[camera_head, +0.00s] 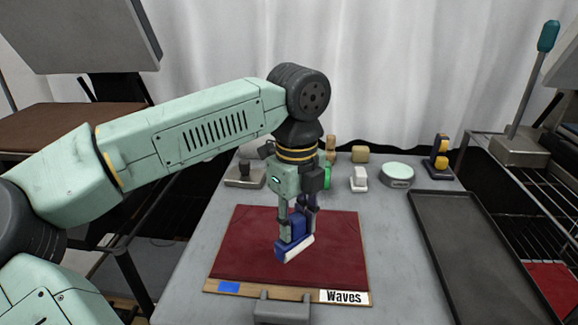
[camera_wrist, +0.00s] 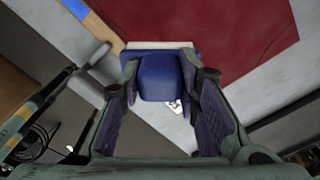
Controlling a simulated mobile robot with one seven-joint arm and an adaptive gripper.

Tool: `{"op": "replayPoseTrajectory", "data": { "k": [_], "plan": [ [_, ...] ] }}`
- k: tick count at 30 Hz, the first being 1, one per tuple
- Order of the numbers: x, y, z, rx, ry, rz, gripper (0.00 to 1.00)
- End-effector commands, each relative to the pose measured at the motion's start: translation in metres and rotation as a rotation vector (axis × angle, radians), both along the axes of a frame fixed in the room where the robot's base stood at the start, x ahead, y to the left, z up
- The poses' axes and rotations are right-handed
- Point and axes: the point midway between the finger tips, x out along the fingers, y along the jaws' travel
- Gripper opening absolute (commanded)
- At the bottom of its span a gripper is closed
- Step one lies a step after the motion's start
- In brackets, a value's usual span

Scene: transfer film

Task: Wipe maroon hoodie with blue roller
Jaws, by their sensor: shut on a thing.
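A flat maroon cloth panel (camera_head: 245,240), matching the maroon hoodie, lies on a board on the grey table; no hood or sleeves show. It also fills the upper part of the wrist view (camera_wrist: 225,25). In the wrist view the blue roller's block (camera_wrist: 160,78) sits between my fingers (camera_wrist: 163,84). I cannot tell whether the roll touches the cloth.
A black tray (camera_head: 480,250) lies right.

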Motion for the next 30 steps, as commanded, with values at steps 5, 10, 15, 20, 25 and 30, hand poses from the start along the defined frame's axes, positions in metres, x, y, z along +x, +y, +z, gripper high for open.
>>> {"op": "replayPoseTrajectory", "data": {
  "k": [5, 10, 15, 20, 25, 30],
  "plan": [
    [0.003, 0.0, 0.02, 0.0, 0.0, -0.006, 0.0],
    [0.005, 0.001, 0.031, 0.001, -0.001, -0.01, 0.0],
    [0.006, 0.001, 0.034, 0.001, -0.001, -0.013, 0.0],
    [0.006, 0.001, 0.033, 0.001, -0.001, -0.013, 0.0],
    [0.006, 0.001, 0.033, 0.001, -0.001, -0.013, 0.0],
    [0.006, 0.001, 0.033, 0.001, -0.001, -0.013, 0.0]
  ]
}}
